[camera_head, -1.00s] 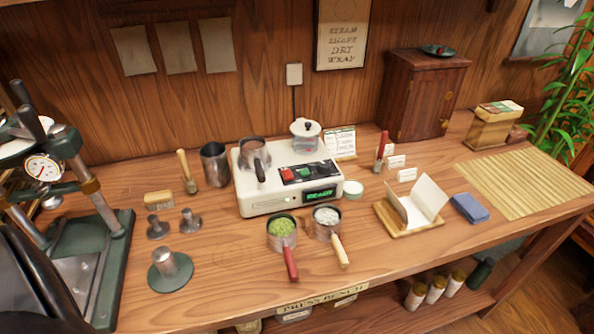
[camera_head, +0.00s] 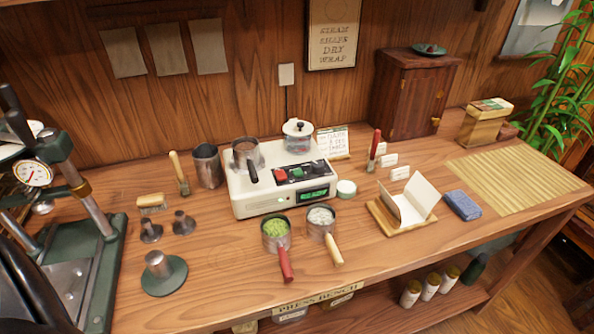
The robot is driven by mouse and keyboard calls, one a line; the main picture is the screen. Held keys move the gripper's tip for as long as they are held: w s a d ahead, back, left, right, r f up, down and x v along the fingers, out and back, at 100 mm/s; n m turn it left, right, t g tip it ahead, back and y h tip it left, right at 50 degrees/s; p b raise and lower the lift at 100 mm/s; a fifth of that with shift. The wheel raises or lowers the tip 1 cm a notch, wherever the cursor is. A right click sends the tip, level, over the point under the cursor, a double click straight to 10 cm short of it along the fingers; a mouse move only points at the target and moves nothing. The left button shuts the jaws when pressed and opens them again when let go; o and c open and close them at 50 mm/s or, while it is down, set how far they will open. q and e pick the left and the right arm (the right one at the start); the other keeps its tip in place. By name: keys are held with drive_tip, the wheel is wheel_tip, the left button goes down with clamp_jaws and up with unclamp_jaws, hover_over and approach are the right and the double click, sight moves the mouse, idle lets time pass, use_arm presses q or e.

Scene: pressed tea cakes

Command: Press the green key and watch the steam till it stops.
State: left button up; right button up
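The white steamer box (camera_head: 250,201) stands in the middle of the bench. Its dark front panel carries a red key (camera_head: 281,174) and, just right of it, the green key (camera_head: 296,173). A small display (camera_head: 312,195) below glows green and appears to read READY. A metal cup with a dark handle (camera_head: 246,153) sits on the box's left part. A clear lidded tank (camera_head: 298,138) sits at its back right. I see no steam over the cup.
Two handled pans, one with green leaf (camera_head: 276,232) and one with pale contents (camera_head: 321,220), stand before the box. A metal jug (camera_head: 208,166) and brush (camera_head: 180,174) are left of it. A press with a gauge (camera_head: 90,215) fills the left end. Bare bench lies front right.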

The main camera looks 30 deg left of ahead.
use_arm(q)
clamp_jaws()
drive_tip(key=shift+a, duration=0.1)
idle(1.0)
